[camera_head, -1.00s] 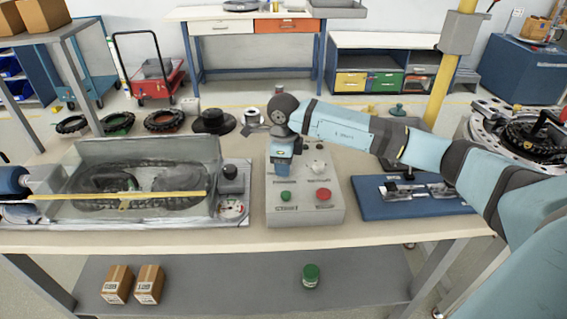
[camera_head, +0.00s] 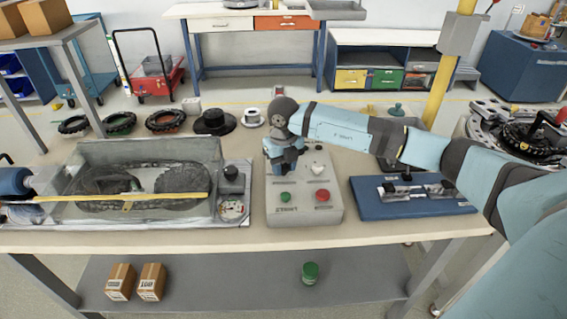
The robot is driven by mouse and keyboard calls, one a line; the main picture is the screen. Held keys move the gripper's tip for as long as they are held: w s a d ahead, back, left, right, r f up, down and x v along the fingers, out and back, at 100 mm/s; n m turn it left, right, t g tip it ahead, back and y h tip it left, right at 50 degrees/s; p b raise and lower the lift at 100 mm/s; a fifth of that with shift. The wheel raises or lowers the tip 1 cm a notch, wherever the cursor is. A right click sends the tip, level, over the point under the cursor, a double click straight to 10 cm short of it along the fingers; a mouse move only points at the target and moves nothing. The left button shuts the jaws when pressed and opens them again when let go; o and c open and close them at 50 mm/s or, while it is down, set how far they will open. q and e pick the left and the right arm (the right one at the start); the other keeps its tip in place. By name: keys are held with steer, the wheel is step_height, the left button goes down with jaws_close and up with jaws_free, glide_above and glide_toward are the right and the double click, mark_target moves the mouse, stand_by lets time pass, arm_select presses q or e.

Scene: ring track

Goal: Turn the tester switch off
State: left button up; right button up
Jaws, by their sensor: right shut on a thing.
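The tester control box (camera_head: 328,208) is a grey box on the workbench, in the middle of the head view. Its top carries a green button (camera_head: 286,197), a red button (camera_head: 322,195) and a pale knob (camera_head: 317,170). My right gripper (camera_head: 282,168) points down over the upper left of this panel. It is shut on a small part there, which looks like the tester switch. The fingers hide that part, so its position cannot be read. My left gripper is not in view.
A clear tank (camera_head: 150,215) with tyres inside stands left of the box, with a gauge (camera_head: 232,210) beside it. A blue fixture plate (camera_head: 400,208) lies to the right. Tyres and a black hat-shaped part (camera_head: 213,124) line the bench's back.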

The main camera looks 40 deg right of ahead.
mark_target(284, 165)
steer(key=shift+r+m+p, duration=0.1)
steer(key=shift+m+p, duration=0.2)
steer(key=shift+m, duration=1.2)
steer(key=o, duration=0.9)
step_height(284, 165, up, 14)
steer(key=shift+f, duration=0.15)
